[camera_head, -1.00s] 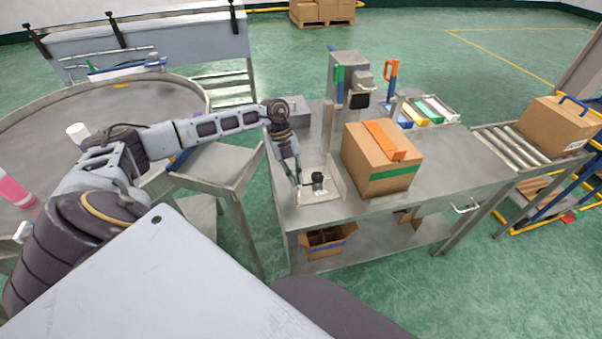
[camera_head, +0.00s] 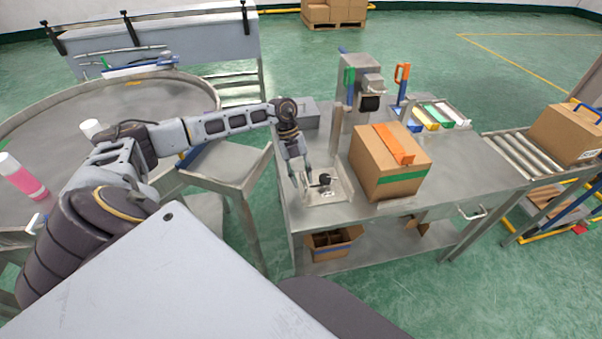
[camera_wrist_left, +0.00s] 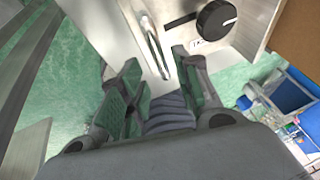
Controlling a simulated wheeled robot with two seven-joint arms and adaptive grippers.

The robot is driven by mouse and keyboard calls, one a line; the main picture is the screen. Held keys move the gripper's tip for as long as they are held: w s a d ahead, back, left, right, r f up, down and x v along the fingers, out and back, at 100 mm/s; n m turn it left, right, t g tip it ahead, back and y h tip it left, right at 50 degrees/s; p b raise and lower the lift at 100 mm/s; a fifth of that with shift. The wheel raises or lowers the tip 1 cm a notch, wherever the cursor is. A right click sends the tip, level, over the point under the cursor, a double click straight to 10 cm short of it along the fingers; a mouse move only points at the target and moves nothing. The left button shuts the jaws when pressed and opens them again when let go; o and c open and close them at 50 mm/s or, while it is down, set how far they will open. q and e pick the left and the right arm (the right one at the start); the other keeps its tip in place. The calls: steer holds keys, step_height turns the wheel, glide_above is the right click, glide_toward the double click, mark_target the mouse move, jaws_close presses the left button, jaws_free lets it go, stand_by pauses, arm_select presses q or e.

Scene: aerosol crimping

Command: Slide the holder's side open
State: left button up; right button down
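The holder (camera_head: 338,192) is a pale metal fixture with a black knob on it, at the left front of the steel worktable. In the left wrist view, the holder (camera_wrist_left: 185,12) shows at the top, with its round black knob (camera_wrist_left: 215,18) and an upright metal handle (camera_wrist_left: 154,46). My left gripper (camera_head: 302,189) is at the holder's left side. In the left wrist view, my left gripper (camera_wrist_left: 158,68) is open, with its fingertips on either side of the handle's lower end. I cannot tell whether they touch it. My right gripper is not in view.
A cardboard box (camera_head: 385,170) with green and orange tape stands close to the holder's right. A grey press (camera_head: 355,75) and colored bins (camera_head: 432,113) stand behind. A round steel table (camera_head: 60,130) is at left, and a roller conveyor (camera_head: 515,155) at right.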

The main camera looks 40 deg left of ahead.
arm_select(q)
steer(key=v, duration=1.1)
steer(key=shift+a+r, duration=0.2)
steer(key=shift+d+f, duration=0.1)
stand_by(0.4)
